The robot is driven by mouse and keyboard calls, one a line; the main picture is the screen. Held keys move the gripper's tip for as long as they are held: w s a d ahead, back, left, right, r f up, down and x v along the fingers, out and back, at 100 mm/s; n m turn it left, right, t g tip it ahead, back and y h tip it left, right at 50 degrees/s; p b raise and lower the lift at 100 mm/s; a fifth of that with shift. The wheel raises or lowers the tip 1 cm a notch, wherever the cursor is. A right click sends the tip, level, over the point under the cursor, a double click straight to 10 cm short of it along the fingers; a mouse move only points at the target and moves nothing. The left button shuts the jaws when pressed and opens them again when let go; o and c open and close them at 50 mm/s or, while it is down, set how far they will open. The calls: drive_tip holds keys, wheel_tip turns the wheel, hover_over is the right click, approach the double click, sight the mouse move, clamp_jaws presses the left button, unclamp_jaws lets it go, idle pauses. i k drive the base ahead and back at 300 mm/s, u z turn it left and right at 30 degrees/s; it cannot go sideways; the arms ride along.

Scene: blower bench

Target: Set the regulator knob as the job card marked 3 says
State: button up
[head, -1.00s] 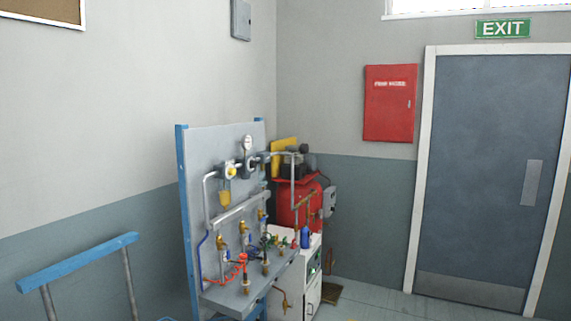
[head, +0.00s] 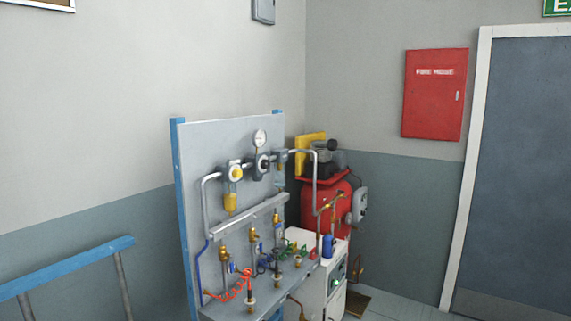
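The grey panel bench (head: 215,145) with blue uprights stands left of centre in the head view. A round pressure gauge (head: 259,138) sits high on its pipe run. Below the gauge is a dark regulator body (head: 263,163); its knob is too small to tell its setting. A filter unit with a yellow bowl (head: 231,202) hangs to its left. No job card marked 3 can be made out. My gripper is not in view.
A red compressor tank (head: 325,204) and a white cabinet (head: 322,280) stand right of the panel. A blue rail (head: 65,265) is at the lower left. A red fire hose box (head: 435,93) hangs beside the grey door (head: 520,180). Some floor shows before the door.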

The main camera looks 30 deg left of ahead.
sight(265, 164)
drive_tip(key=u, duration=0.2)
drive_tip(key=i, duration=0.8)
drive_tip(key=u, duration=0.65)
drive_tip(key=i, duration=0.6)
drive_tip(key=u, duration=0.35)
drive_tip(key=k, duration=0.85)
drive_tip(key=u, duration=0.15)
drive_tip(key=i, duration=0.8)
